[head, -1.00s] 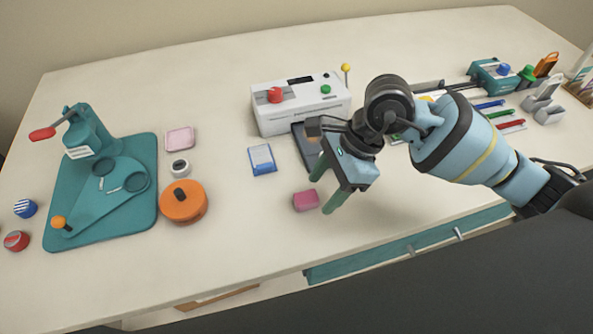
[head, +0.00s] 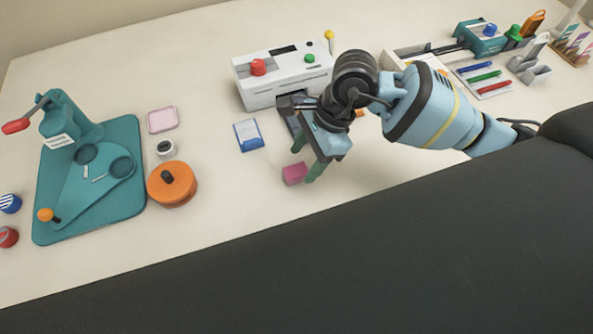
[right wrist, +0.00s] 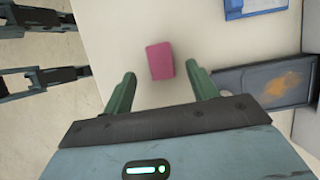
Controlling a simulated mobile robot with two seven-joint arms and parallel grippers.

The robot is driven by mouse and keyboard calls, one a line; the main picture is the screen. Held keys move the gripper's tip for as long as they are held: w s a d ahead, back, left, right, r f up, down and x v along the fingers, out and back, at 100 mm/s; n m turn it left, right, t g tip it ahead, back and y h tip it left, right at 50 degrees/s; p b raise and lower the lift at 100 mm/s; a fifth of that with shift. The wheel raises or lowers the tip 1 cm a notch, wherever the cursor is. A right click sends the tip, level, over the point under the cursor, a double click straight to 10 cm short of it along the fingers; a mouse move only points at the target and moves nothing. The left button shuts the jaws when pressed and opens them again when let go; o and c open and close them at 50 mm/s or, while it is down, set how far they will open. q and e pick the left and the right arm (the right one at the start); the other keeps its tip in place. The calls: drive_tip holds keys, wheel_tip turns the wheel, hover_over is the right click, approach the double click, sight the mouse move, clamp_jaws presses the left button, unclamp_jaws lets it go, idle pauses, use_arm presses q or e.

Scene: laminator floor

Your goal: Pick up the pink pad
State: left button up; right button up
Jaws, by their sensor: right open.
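The pink pad (head: 294,173) is a small magenta block lying on the table, in front of the white machine. My right gripper (head: 307,160) is open and empty, pointing down close beside the pad. In the right wrist view the pad (right wrist: 160,60) lies ahead of the palm, in line with the gap between the two green fingers (right wrist: 161,76). A clear gap shows on each side of it there. I cannot tell how high the fingertips are above the table. My left gripper does not show in the head view.
The white machine (head: 262,93) stands behind, with a dark tray in front. A blue-edged card pack (head: 249,136), an orange round tin (head: 173,185) and a pale pink dish (head: 163,119) lie left. A teal press board (head: 125,203) is farther left. Dark jointed parts (right wrist: 40,82) show at the wrist view's left.

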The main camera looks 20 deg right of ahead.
sight(297, 170)
drive_tip(key=shift+x, duration=1.8)
drive_tip(key=shift+w, duration=0.15)
drive_tip(key=c, duration=1.1)
